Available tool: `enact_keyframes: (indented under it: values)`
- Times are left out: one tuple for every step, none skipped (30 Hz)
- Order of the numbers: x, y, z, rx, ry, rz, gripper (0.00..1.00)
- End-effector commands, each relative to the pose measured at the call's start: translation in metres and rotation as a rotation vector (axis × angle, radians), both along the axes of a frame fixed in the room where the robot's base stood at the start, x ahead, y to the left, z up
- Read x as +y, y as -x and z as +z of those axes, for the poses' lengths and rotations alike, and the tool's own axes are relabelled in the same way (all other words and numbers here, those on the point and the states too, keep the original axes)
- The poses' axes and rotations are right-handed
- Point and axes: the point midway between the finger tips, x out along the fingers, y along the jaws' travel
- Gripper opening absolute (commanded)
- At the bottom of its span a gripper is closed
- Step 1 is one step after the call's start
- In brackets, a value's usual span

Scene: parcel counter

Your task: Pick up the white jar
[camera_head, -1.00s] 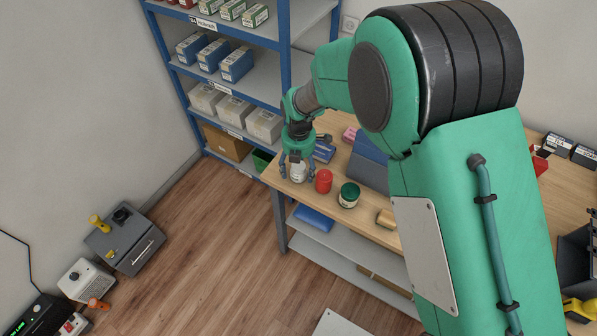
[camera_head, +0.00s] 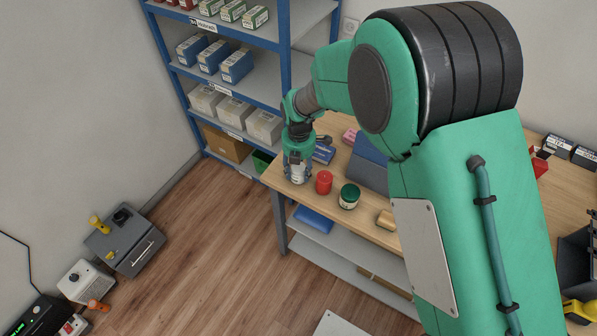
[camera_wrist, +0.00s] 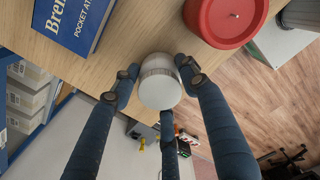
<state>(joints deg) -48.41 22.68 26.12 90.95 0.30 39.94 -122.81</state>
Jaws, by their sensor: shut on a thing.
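The white jar (camera_head: 297,173) stands near the left end of the wooden counter in the head view. In the wrist view the white jar (camera_wrist: 159,86) is seen end-on with its round pale face towards the camera. My gripper (camera_head: 297,167) is around the jar from above, its fingers closed against its sides. In the wrist view my gripper (camera_wrist: 163,88) shows dark blue fingers pressed on both sides of the jar. I cannot tell whether the jar is touching the counter.
A red jar (camera_head: 324,182) stands just right of the white jar, and a green-lidded jar (camera_head: 349,195) further right. A blue book (camera_wrist: 78,18) lies close by on the counter (camera_head: 375,232). The blue shelf unit (camera_head: 287,75) rises behind.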

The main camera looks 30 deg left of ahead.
Motion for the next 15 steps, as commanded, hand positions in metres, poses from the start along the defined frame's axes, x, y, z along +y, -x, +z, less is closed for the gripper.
enact_keyframes:
  values:
    - [0.000, 0.000, 0.000, 0.000, 0.000, 0.000, 0.15]
    - [0.000, 0.000, 0.000, 0.000, 0.000, 0.000, 0.15]
    - [0.000, 0.000, 0.001, 0.000, 0.000, 0.000, 0.15]
    - [0.000, 0.000, 0.001, 0.000, 0.000, 0.000, 0.15]
    - [0.000, 0.000, 0.002, 0.000, 0.000, 0.000, 0.15]
    - [0.000, 0.000, 0.004, 0.000, 0.000, 0.000, 0.15]
    - [0.000, 0.000, 0.005, 0.000, -0.001, 0.000, 0.15]
    - [0.000, 0.000, 0.007, 0.000, -0.001, 0.000, 0.15]
    - [0.000, 0.000, 0.010, -0.001, -0.001, 0.000, 0.15]
    - [0.000, 0.000, 0.012, -0.001, -0.001, 0.000, 0.15]
    - [0.001, 0.000, 0.015, -0.001, -0.002, 0.000, 0.15]
    - [0.001, 0.000, 0.019, -0.001, -0.002, 0.000, 0.15]
    - [0.001, -0.001, 0.023, -0.001, -0.002, 0.000, 0.15]
    - [0.001, -0.001, 0.027, -0.001, -0.002, 0.000, 0.15]
    - [0.001, -0.001, 0.033, -0.001, -0.002, 0.000, 0.15]
